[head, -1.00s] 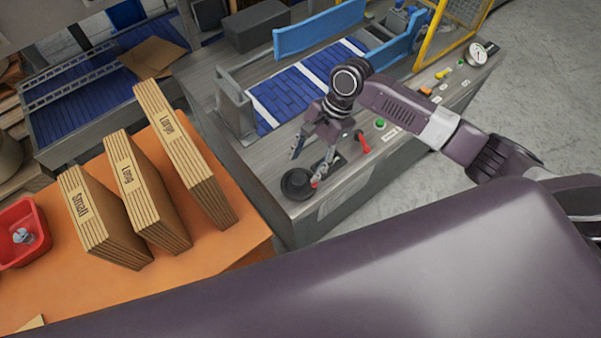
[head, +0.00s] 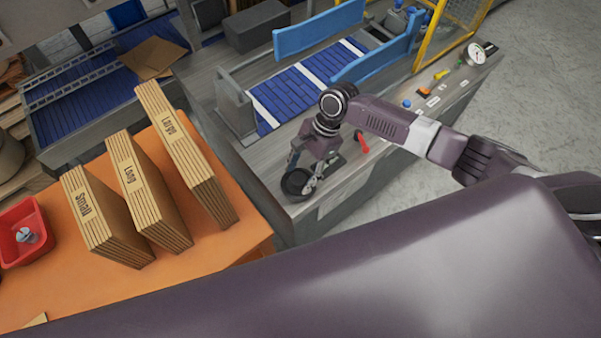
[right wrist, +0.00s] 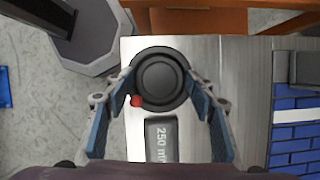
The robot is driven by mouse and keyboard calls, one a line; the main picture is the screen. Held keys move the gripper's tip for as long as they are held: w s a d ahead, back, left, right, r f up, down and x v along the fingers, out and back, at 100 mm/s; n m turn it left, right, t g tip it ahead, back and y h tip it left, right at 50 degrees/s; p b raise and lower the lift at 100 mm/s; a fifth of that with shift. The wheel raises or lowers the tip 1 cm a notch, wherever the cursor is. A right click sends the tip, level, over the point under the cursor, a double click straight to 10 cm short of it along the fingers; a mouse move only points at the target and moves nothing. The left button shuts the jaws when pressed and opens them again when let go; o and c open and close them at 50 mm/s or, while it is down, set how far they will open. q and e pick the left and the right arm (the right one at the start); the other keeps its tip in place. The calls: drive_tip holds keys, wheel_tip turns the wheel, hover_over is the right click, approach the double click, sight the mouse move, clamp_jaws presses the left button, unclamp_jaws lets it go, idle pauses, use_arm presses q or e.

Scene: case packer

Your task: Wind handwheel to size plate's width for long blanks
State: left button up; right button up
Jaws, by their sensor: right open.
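The black handwheel (head: 289,184) sits at the near left corner of the machine top. It also shows in the right wrist view (right wrist: 160,80), with a red knob (right wrist: 136,101) on its lower left rim. My right gripper (head: 304,175) is open over the handwheel; in the right wrist view its fingers (right wrist: 160,84) stand on either side of the wheel. I cannot tell whether they touch it. A dark readout (right wrist: 161,138) beside the wheel shows "250 mm". The blanks labelled Long (head: 143,190) stand upright on the orange table. My left gripper is not in view.
Blanks labelled Small (head: 100,218) and Large (head: 188,160) flank the Long ones. A red bin (head: 24,232) is at left. A red lever (head: 362,143), several buttons and a gauge (head: 475,54) line the machine's front. Blue guide rails (head: 320,33) stand behind.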

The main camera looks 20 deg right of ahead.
drive_tip(key=shift+c, duration=0.4)
drive_tip(key=c, duration=1)
drive_tip(key=shift+c, duration=0.2)
drive_tip(key=shift+n, duration=0.3)
drive_tip(key=shift+w+a+r+n+g+p, duration=0.1)
drive_tip(key=shift+n+g+p, duration=0.25)
drive_tip(key=shift+n, duration=0.25)
drive_tip(key=shift+a+r+n+g+p, duration=0.1)
drive_tip(key=shift+n+g+p, duration=0.2)
drive_tip(key=shift+n, duration=0.3)
drive_tip(key=n, duration=0.2)
drive_tip(key=shift+f+n+g+h, duration=0.15)
drive_tip(key=shift+n+g+h, duration=0.2)
drive_tip(key=shift+n+h, duration=0.05)
drive_tip(key=n, duration=0.2)
drive_tip(key=n+g+h, duration=0.1)
drive_tip(key=n, duration=0.1)
drive_tip(key=shift+w+a+n+h, duration=0.1)
drive_tip(key=shift+n+h, duration=0.2)
drive_tip(key=n+h, duration=0.1)
drive_tip(key=n, duration=0.1)
drive_tip(key=n+h, duration=0.1)
drive_tip(key=n, duration=0.2)
drive_tip(key=shift+a+p, duration=0.1)
drive_tip(key=shift+p, duration=0.25)
drive_tip(key=shift+n, duration=0.3)
